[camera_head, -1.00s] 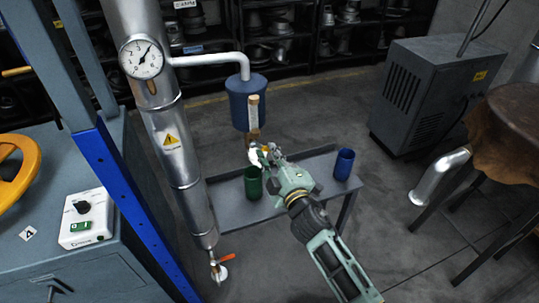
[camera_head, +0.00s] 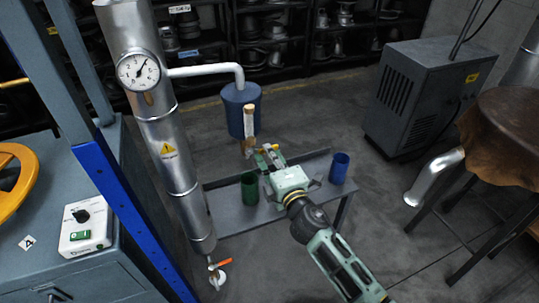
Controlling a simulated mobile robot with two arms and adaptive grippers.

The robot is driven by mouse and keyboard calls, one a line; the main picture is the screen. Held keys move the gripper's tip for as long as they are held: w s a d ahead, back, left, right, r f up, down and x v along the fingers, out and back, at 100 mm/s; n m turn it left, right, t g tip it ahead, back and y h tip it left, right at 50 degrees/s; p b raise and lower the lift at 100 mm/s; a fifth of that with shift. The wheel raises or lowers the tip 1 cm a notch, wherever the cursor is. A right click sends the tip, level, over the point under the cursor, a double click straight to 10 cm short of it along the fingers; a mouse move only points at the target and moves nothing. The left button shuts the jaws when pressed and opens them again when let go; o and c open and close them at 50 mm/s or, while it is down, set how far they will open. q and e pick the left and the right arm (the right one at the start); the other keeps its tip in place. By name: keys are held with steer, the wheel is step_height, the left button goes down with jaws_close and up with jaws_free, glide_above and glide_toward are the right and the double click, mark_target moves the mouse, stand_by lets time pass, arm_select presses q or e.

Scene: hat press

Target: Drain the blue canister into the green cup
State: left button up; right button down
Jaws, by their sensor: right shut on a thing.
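The blue canister (camera_head: 238,118) hangs from a white pipe, with a pale upright gauge tube on its front and a small brassy tap (camera_head: 247,151) below. The green cup (camera_head: 249,192) stands upright on the grey bench, below the tap. My right gripper (camera_head: 268,152) reaches up from the lower right, its jaws shut on the tap's handle just right of the tap body. The jaws mostly hide the handle. I cannot see any liquid stream or the cup's contents. My left gripper is out of view.
A blue cup (camera_head: 340,167) stands on the right of the grey bench (camera_head: 230,217). A metal column (camera_head: 165,130) with a dial gauge (camera_head: 139,71) rises at left, with a red-handled valve (camera_head: 222,262) low down. A grey cabinet (camera_head: 415,95) stands back right.

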steer(key=c, duration=1.7)
jaws_free()
steer(key=shift+s, duration=0.1)
steer(key=v, duration=1.2)
